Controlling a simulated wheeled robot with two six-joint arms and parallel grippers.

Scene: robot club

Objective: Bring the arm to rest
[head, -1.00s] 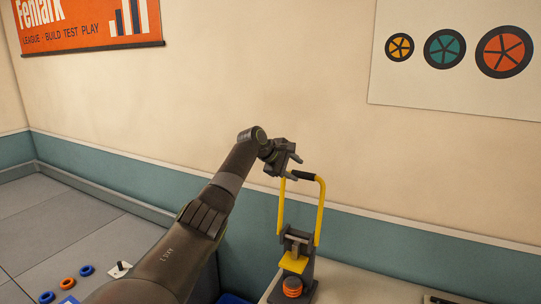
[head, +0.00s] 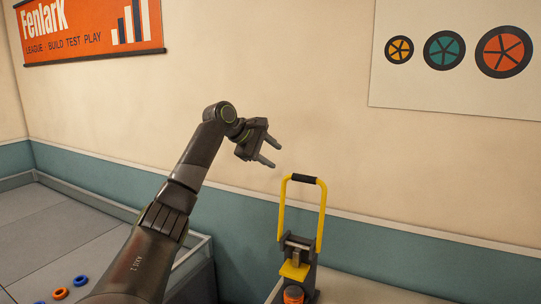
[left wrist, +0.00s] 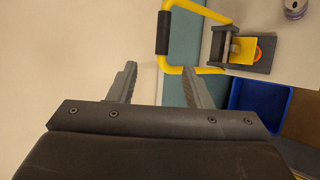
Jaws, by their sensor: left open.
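My left gripper (head: 270,153) is in the air in front of the wall, above and to the left of a yellow-handled press (head: 295,245). Its two fingers are apart with nothing between them, and it does not touch the press handle (head: 303,178). In the left wrist view the open fingers (left wrist: 158,82) show, with the yellow handle and its black grip (left wrist: 163,32) beyond them. My right gripper is in neither view.
The press stands on a light bench (head: 345,288) by the wall, with an orange piece (head: 293,294) at its base. A blue bin (left wrist: 260,107) shows below the bench in the left wrist view. Blue and orange rings (head: 60,293) lie on a grey walled surface (head: 60,240) at left.

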